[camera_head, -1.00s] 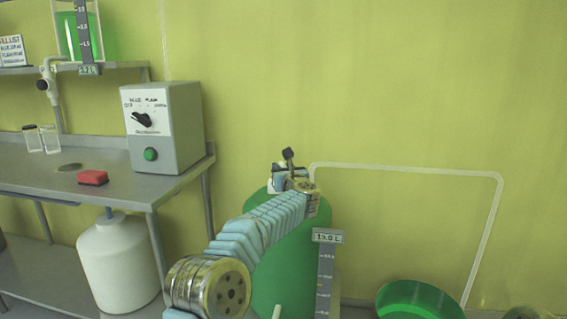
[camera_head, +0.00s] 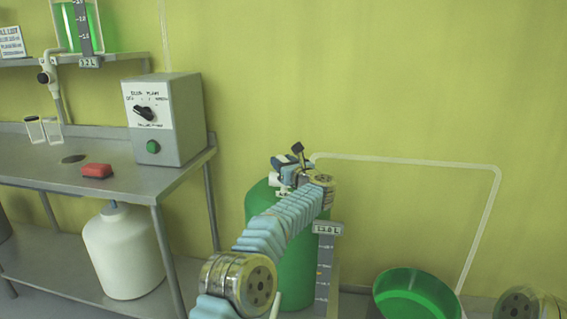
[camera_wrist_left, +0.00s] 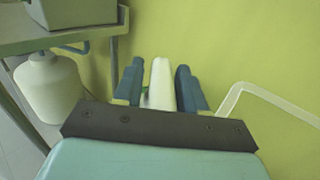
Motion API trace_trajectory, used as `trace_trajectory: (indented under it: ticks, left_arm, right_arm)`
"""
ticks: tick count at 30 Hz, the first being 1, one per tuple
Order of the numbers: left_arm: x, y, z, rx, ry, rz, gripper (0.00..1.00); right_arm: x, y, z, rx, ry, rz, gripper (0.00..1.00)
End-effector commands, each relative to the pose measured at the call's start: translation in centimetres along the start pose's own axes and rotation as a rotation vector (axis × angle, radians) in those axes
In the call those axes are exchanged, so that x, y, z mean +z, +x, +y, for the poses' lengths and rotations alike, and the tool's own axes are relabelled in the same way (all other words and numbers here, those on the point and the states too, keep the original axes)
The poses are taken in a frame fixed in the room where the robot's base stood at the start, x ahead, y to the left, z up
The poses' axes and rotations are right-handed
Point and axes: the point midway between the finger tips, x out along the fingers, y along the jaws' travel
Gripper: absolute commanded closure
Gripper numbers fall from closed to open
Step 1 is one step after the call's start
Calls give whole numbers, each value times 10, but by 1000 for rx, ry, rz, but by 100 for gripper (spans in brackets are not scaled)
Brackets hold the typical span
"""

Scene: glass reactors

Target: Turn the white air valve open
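The white air valve (camera_wrist_left: 160,84) shows in the left wrist view as a pale upright bar between the two blue-grey fingers of my left gripper (camera_wrist_left: 159,84). A narrow gap shows on its left side; on the right I cannot tell whether the finger touches it. In the head view my left gripper (camera_head: 284,164) is at the top of the green tank (camera_head: 262,212), and a small white part (camera_head: 275,181) shows beside it. My arm hides much of the tank top. My right gripper is not in view.
A steel bench (camera_head: 133,186) on the left carries a grey control box (camera_head: 181,118) and a red block (camera_head: 97,170). A white jug (camera_head: 124,255) stands under it. A white pipe (camera_head: 400,160) runs along the wall to the right. A green basin (camera_head: 415,292) sits at lower right.

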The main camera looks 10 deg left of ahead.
Motion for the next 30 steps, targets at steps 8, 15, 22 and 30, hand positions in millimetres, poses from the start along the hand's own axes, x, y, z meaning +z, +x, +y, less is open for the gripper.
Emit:
trace_trajectory:
  ticks: [8, 15, 22, 30]
  left_arm:
    - [0, 0, 0, -1, 0, 0, 51]
    - [-4, -18, -1, -4, -1, 1, 51]
    - [-4, -74, -1, -5, -1, -1, 51]
    - [-2, -126, 0, -1, -1, 0, 51]
  right_arm:
    - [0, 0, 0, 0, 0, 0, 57]
    - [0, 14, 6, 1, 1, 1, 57]
    - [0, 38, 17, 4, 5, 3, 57]
    - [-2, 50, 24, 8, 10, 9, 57]
